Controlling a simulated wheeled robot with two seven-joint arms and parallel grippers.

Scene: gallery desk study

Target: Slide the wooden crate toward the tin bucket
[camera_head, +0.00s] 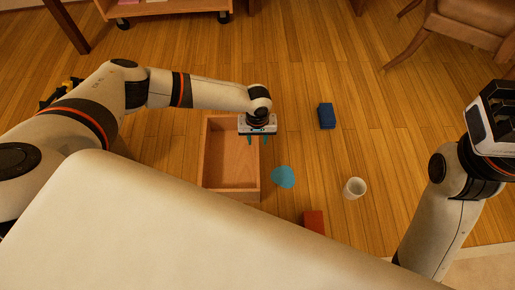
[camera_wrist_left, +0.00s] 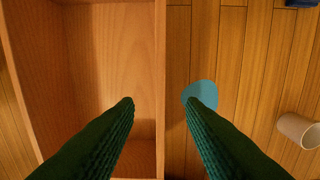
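The wooden crate (camera_head: 231,186) stands on the floor, open at the top, with an empty inside. Its right wall shows upright in the left wrist view (camera_wrist_left: 160,80). My left gripper (camera_head: 257,139) is over this right wall. Its dark green fingers are spread, one on each side of the wall as seen from the wrist, with gaps to it. A small pale bucket-shaped vessel (camera_head: 354,187), likely the tin bucket, stands right of the crate; it also shows in the left wrist view (camera_wrist_left: 299,130). My right gripper (camera_head: 494,112) is raised at the right edge; its fingers are unclear.
A dark blue block (camera_head: 326,116) is farther back, and a red block (camera_head: 314,221) is nearer. A chair (camera_head: 450,28) and a low wooden cart (camera_head: 172,8) stand at the back.

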